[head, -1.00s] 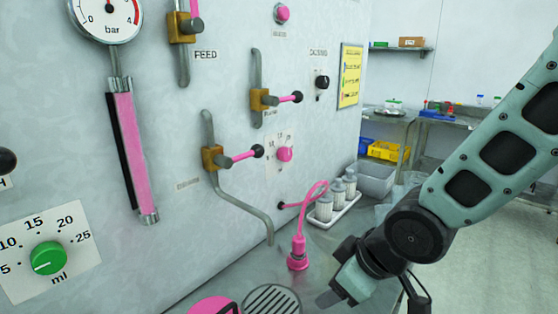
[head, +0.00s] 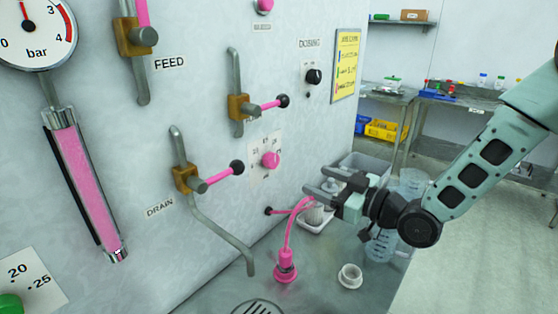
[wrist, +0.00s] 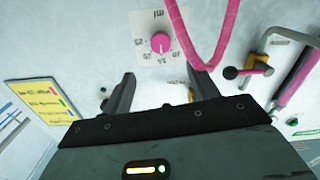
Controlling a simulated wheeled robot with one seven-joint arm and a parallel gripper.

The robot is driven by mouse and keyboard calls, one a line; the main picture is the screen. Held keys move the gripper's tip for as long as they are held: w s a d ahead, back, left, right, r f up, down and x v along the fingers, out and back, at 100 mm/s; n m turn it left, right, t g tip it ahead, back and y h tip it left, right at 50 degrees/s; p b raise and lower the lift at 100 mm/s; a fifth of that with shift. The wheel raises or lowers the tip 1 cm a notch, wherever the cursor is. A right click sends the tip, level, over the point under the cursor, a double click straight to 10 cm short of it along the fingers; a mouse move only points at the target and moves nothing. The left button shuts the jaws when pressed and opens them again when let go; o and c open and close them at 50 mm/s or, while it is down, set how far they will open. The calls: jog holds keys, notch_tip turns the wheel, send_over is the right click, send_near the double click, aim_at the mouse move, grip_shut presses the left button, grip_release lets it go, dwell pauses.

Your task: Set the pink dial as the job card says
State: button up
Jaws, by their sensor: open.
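The pink dial (head: 270,160) sits on a white scale plate on the pale wall panel, right of the drain valve. It also shows in the wrist view (wrist: 160,42), with "ml" and numbers around it, too small to read surely. My gripper (head: 312,181) is open and empty, right of and a little below the dial, apart from it. In the wrist view the dial lies beyond the two spread fingers (wrist: 157,92). The yellow job card (head: 346,66) hangs on the panel at upper right, with coloured lines; its writing is not legible. It also shows in the wrist view (wrist: 42,98).
A pink hose (head: 289,232) loops close below my gripper. Valve levers (head: 222,175) stick out left of the dial, and a black dosing knob (head: 314,76) is above. A white cup (head: 350,276) and clear beakers (head: 382,240) stand on the metal bench. A green dial (head: 10,304) is at lower left.

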aim_at(275, 163)
jog(key=p+x, duration=0.3)
jog(key=x, duration=0.9)
jog(key=shift+w+a+p, duration=0.25)
jog(key=shift+a+p, duration=0.1)
jog(key=c, duration=1)
